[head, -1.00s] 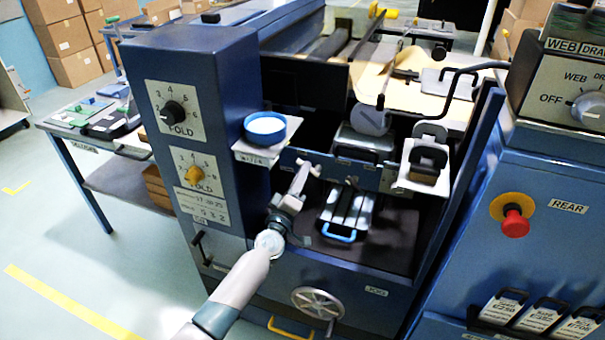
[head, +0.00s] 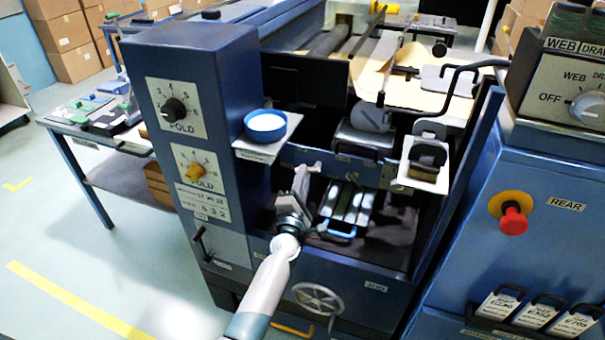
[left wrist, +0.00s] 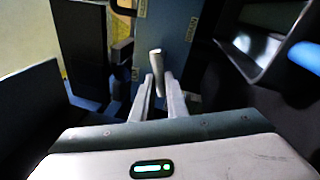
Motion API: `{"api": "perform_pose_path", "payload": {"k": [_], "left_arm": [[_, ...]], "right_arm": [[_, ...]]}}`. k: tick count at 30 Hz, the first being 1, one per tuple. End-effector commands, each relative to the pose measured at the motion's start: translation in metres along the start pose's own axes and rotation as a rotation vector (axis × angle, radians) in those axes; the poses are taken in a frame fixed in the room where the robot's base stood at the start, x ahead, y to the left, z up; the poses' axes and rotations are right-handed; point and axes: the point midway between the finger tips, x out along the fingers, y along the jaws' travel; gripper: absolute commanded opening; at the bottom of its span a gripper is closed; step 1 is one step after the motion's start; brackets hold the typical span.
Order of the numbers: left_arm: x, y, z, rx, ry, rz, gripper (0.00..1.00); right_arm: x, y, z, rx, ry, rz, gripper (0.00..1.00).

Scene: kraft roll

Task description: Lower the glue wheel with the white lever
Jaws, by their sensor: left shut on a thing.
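The white lever (left wrist: 155,60) stands up between the fingertips of my left gripper (left wrist: 159,78) in the left wrist view, against a blue panel. In the head view my left gripper (head: 302,172) is at the front of the blue machine, just below the blue crossbar. It is shut on the lever, which the fingers largely hide there. A grey round disc (head: 370,117), which may be the glue wheel, sits behind the crossbar; I cannot tell whether it is raised or lowered. My right gripper is not in view.
A blue dish (head: 265,126) sits on a small shelf left of my gripper. A metal tray with a blue handle (head: 347,206) lies close on the right. A grey handwheel (head: 318,298) is below. A red stop button (head: 513,222) is on the right cabinet.

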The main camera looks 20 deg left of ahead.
Motion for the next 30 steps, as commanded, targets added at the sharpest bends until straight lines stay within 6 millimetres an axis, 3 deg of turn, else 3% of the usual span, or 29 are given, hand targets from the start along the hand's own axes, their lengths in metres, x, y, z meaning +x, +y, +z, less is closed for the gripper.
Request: {"api": "perform_pose_path", "payload": {"k": [12, 29, 30], "left_arm": [[-0.002, -0.009, 0.002, -0.248, 0.051, -0.026, 0.0], [-0.003, -0.011, 0.002, -0.289, 0.059, -0.029, 0.0], [-0.003, -0.011, 0.002, -0.289, 0.059, -0.029, 0.2]], "right_arm": [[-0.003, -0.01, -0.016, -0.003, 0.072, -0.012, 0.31], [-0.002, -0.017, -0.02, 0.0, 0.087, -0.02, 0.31], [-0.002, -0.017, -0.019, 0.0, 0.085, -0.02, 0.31]]}}
